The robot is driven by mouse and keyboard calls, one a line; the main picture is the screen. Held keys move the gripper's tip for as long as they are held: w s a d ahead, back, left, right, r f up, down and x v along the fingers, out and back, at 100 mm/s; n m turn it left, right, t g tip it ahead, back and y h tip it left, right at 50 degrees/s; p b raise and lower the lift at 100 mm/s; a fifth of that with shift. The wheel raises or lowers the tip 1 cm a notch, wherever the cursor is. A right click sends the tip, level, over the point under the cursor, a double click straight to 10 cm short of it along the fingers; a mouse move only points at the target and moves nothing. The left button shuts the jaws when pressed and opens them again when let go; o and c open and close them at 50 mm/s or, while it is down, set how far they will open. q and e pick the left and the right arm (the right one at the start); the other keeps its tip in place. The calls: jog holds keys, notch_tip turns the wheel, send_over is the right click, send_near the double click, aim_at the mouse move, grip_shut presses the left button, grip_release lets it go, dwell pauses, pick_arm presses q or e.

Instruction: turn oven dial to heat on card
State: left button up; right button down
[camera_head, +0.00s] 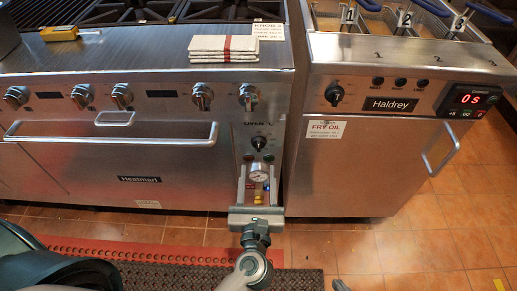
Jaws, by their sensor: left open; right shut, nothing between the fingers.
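The oven dial (258,143) is a dark knob under the "OVEN °C" lettering on the narrow panel at the right end of the steel range. Its setting is too small to read. A white printed card (268,31) stands on the range top at its right end; its first line reads "KNOB" and the small print is unclear. My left gripper (257,184) is open in front of the panel, its fingers apart and pointing up toward the dial, just below it. The fingers do not appear to touch the dial. My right gripper is not in view.
A round gauge (259,172) shows between the fingers. Range knobs (249,97) line the front above. A long oven handle (110,132) protrudes at left. A folded towel (223,47) lies on top. The fryer (380,150) stands to the right, beyond a narrow gap.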

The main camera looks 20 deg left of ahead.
aim_at(259, 147)
pick_arm(q)
jog(key=x, duration=0.8)
jog(key=shift+w+a, duration=0.1)
jog(key=shift+w, duration=0.2)
jog(key=c, duration=1)
